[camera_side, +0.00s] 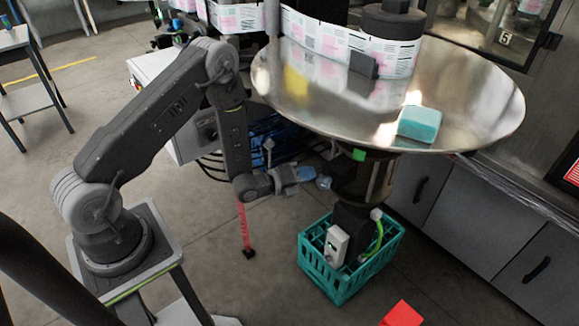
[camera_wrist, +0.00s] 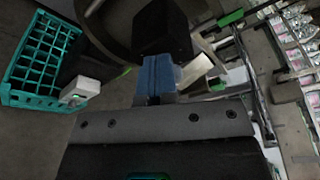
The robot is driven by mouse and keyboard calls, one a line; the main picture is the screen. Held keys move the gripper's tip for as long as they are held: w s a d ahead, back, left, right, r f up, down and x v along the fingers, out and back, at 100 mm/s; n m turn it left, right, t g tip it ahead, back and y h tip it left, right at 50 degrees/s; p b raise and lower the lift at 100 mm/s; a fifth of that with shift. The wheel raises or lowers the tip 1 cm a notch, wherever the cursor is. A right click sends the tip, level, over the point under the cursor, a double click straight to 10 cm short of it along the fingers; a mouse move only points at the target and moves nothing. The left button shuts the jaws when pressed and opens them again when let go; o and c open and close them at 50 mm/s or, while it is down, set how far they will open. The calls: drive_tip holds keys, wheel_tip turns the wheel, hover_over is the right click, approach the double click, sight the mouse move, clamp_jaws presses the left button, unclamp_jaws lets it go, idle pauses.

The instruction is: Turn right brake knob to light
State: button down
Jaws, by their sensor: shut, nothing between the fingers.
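My gripper (camera_side: 306,173) is below the big reel plate, its blue fingers pointing right. A small rounded grey knob (camera_side: 324,183) lies just off the fingertips, beside a black block (camera_side: 345,172) under the plate. I cannot tell whether the fingers touch the knob. In the wrist view my gripper (camera_wrist: 157,72) shows its blue fingers together, with nothing between them. Their tips point at the black block (camera_wrist: 162,28), which fills the space straight ahead. The knob's face and any marks on it are hidden there.
The shiny reel plate (camera_side: 470,95) overhangs my gripper and carries a teal block (camera_side: 419,124) and a label reel (camera_side: 330,40). A teal crate (camera_side: 345,283) stands below right, with a white box (camera_side: 336,246) above it.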

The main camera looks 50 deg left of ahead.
drive_tip(key=shift+w+f, duration=0.2)
drive_tip(key=shift+w, duration=0.1)
idle(0.7)
drive_tip(key=s, duration=0.6)
drive_tip(key=shift+a+r, duration=0.25)
drive_tip(key=shift+a, duration=0.15)
idle(0.3)
